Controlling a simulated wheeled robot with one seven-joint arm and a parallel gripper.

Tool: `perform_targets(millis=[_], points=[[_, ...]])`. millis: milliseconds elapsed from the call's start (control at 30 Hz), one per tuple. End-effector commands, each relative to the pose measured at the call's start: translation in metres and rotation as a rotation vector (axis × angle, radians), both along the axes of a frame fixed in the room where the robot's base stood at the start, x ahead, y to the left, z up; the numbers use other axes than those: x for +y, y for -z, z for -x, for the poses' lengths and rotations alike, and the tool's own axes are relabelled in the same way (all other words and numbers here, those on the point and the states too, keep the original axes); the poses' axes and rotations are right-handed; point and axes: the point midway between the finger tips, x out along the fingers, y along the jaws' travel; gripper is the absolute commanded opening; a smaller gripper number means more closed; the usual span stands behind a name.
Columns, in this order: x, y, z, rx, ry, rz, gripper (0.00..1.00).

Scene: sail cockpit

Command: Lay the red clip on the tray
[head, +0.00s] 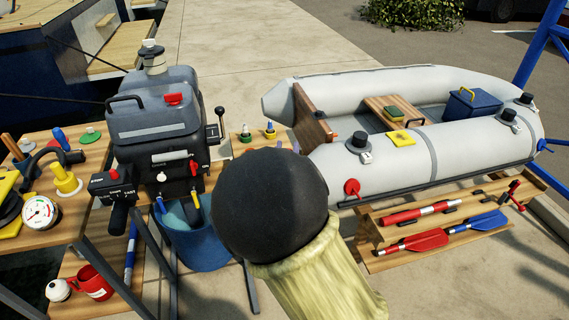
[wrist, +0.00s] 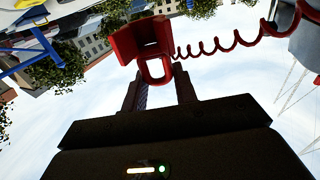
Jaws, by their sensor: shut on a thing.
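The red clip (wrist: 143,38) shows at the top of the wrist view, with a loop at its lower end. A red coiled cord (wrist: 225,44) runs from it to the right. My gripper (wrist: 158,84) is shut on the clip, its two dark fingers at the loop end. The clip is seen against sky and appears held up in the air. In the head view my gripper and the clip are hidden behind my own arm. I cannot make out the tray for certain in either view.
A dark outboard motor (head: 160,125) stands left of centre, above a blue bucket (head: 203,245). A wooden bench (head: 88,150) with gauges and tools is at left. A grey inflatable boat (head: 400,165) is at right, with a wooden rack (head: 400,228) holding paddles in front.

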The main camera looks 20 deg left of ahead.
Motion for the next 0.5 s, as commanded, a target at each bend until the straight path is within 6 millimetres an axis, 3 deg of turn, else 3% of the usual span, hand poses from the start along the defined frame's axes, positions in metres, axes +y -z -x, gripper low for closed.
perform_targets(millis=[233,500], points=[[0.000,0.003,0.000,0.000,0.001,0.001,0.07],[0.003,0.036,0.002,0.000,-0.006,0.002,0.07]])
